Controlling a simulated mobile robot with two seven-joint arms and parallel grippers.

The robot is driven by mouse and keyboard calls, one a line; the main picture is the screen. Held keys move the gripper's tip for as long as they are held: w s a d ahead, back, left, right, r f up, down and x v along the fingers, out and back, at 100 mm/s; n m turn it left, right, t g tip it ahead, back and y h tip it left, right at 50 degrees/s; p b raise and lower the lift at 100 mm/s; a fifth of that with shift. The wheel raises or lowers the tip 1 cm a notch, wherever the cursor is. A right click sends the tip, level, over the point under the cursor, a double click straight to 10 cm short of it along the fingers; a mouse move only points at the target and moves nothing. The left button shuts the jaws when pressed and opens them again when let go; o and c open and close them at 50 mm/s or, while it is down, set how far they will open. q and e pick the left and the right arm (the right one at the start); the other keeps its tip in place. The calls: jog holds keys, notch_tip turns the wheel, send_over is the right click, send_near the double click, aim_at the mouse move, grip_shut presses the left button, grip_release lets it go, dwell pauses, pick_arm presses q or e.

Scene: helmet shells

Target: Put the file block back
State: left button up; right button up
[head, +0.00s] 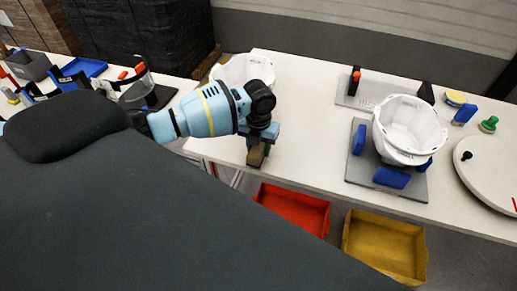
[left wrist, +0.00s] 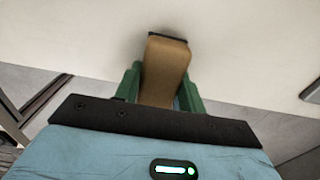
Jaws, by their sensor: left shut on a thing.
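The file block, a tan-brown block (left wrist: 165,68), is held between the green fingers of my left gripper (left wrist: 160,88) in the left wrist view. Its far end has a dark edge close to the white table surface; I cannot tell whether it touches. In the head view my left gripper (head: 260,145) is over the front edge of the white table, pointing down, with the brown block (head: 256,156) at its tips. The lower part of the block's grip is hidden by the gripper body. My right gripper is not in view.
A white helmet shell (head: 408,125) stands on a grey plate with blue pads (head: 391,178). Another white shell (head: 245,70) is behind my left arm. A red bin (head: 295,207) and a yellow bin (head: 385,245) sit below the table front. The table between gripper and plate is clear.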

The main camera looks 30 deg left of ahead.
pick_arm(q)
jog(key=shift+w+f, duration=0.1)
jog(key=shift+f, duration=0.55)
jog(key=shift+f, duration=0.15)
jog(key=o, duration=0.9)
